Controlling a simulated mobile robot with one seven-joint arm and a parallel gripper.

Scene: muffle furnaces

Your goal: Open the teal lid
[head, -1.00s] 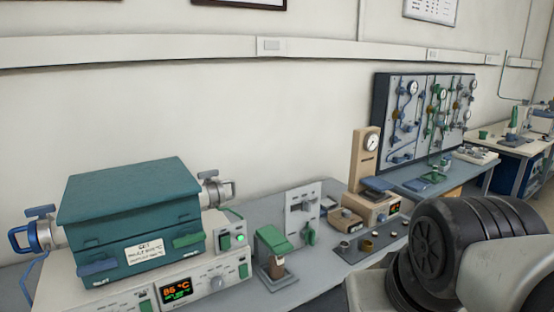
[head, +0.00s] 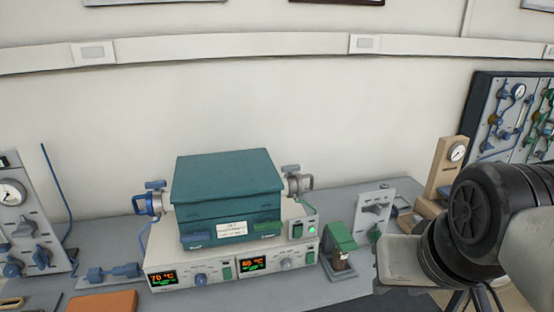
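The teal lid (head: 228,172) is the boxy upper part of a tube furnace and appears closed on the teal lower body (head: 212,229). The furnace rests on a pale control base (head: 205,273) with two lit displays. My dark and grey arm shows at the right edge, well apart from the furnace.
A grey bench (head: 330,293) carries the furnace. A small green-topped device (head: 340,245) stands right of it, with a grey valve panel (head: 374,213) behind. A gauge panel (head: 25,225), blue valve fittings (head: 113,272) and an orange block (head: 103,302) are at the left.

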